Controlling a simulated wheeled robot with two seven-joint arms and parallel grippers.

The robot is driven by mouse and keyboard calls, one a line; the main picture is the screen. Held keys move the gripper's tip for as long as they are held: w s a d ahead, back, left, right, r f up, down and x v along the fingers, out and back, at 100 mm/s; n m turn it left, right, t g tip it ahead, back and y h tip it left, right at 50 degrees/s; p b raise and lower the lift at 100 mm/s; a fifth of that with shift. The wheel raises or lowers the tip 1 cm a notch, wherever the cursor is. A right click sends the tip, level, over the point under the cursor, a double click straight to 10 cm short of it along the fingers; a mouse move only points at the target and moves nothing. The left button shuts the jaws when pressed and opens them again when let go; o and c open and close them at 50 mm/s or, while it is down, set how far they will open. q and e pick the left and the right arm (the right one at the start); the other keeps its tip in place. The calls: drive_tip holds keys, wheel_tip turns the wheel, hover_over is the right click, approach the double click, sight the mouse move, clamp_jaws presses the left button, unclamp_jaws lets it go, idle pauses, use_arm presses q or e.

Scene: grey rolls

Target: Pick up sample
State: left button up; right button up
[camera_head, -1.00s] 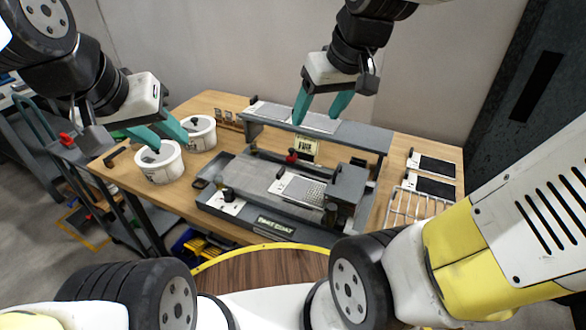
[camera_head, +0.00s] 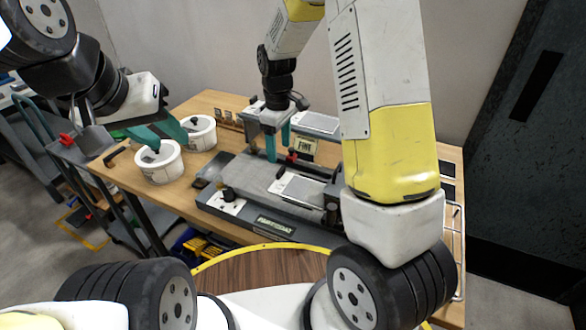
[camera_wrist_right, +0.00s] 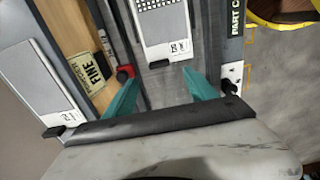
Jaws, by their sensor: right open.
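A pale flat sample plate (camera_head: 298,187) with a perforated patch lies on the grey bed of the machine labelled PART COAT. In the right wrist view the plate (camera_wrist_right: 165,35) lies ahead of my fingers, with an 8-like mark near its close end. My right gripper (camera_head: 278,148) is open and empty above the left part of the bed. Its teal fingers (camera_wrist_right: 160,85) are apart, with bare bed between them. My left gripper (camera_head: 172,143) seems open near the two white pots (camera_head: 159,164); I cannot tell whether it touches one.
Another plate (camera_head: 318,123) lies on the raised rear shelf, marked 12 in the right wrist view (camera_wrist_right: 38,80). A FINE label (camera_wrist_right: 87,72) and a red knob (camera_wrist_right: 125,73) are close to my right fingers. A wire rack (camera_head: 458,225) stands at right, partly behind my arm.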

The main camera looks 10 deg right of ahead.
wheel_tip(320, 180, down, 8)
drive_tip(key=shift+w+a+f, duration=0.1)
drive_tip(key=shift+w, duration=0.05)
clamp_jaws()
idle(0.5)
wheel_tip(320, 180, up, 18)
idle(0.8)
